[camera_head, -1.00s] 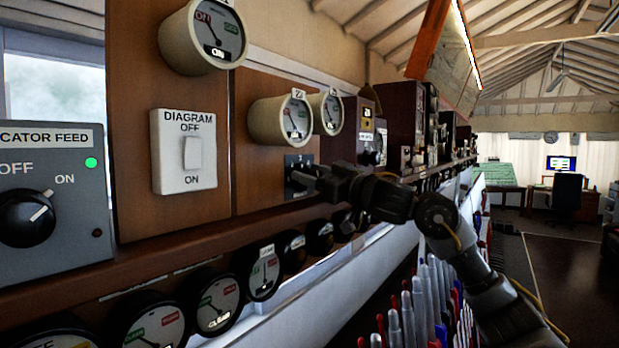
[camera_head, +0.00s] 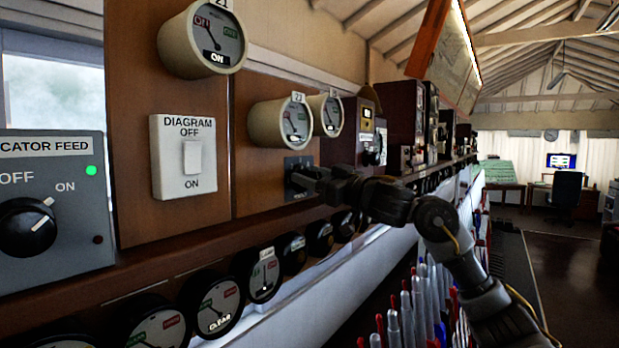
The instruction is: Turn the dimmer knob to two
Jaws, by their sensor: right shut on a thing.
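The dimmer knob is on a small dark plate (camera_head: 293,165) on the brown wooden panel, below two cream round gauges. My right gripper (camera_head: 300,180) is at this plate, its arm coming in from the lower right. It is shut on the knob, which the fingers largely hide. The numbers on the plate are too small to read and partly covered. My left gripper is not in view.
A white diagram switch (camera_head: 184,156) and a grey indicator feed box (camera_head: 50,205) with a black knob are to the left. Cream gauges (camera_head: 279,122) hang just above my gripper. A row of black round gauges (camera_head: 217,305) runs below the shelf. Several levers (camera_head: 405,320) stand at lower right.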

